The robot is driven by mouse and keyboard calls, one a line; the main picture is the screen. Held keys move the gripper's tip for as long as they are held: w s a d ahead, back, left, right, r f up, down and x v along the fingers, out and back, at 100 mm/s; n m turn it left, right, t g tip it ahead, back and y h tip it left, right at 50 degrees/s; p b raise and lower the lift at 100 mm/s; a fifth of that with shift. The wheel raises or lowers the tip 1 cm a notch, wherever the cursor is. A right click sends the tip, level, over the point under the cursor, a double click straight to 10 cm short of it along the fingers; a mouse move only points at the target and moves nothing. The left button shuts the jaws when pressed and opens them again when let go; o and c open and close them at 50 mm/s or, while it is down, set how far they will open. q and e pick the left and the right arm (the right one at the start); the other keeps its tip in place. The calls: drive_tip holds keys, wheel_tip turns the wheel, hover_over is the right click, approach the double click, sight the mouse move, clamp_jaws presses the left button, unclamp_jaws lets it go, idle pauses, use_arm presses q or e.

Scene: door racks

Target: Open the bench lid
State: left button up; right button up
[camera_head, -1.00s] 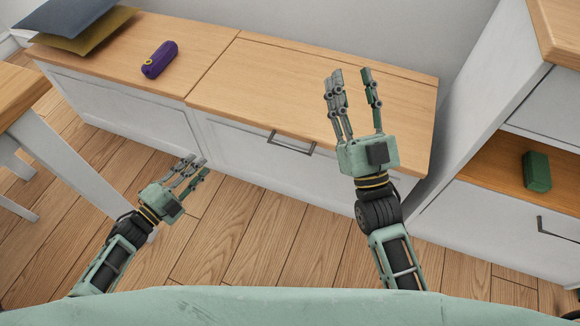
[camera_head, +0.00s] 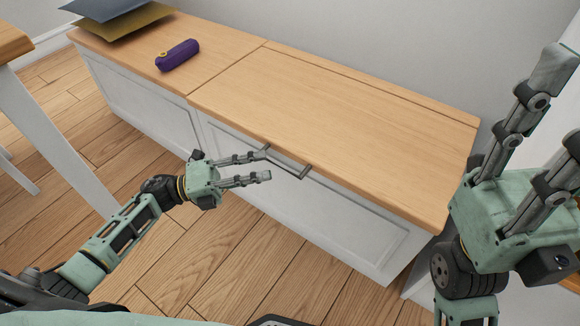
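The bench lid (camera_head: 345,115) is a flat wooden panel on the right part of the white bench, lying shut. A dark metal handle (camera_head: 288,166) sits at its front edge. My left gripper (camera_head: 268,165) is in front of the bench, its fingers apart and pointing right at the handle's left end. The fingertips overlap the handle in the picture; I cannot tell whether they touch it. My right gripper (camera_head: 562,105) is large and close to the camera at the right edge, its fingers apart and pointing up, with nothing seen between them.
A purple cylinder (camera_head: 178,54) lies on the bench's left top, near stacked dark and mustard flat items (camera_head: 124,22). A white-legged wooden table (camera_head: 45,140) stands at the left. The wooden floor (camera_head: 235,255) before the bench is clear.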

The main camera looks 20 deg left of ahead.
sight(280, 166)
use_arm(q)
drive_tip(key=shift+b+x, duration=0.5)
drive_tip(key=shift+x, duration=2.15)
clamp_jaws()
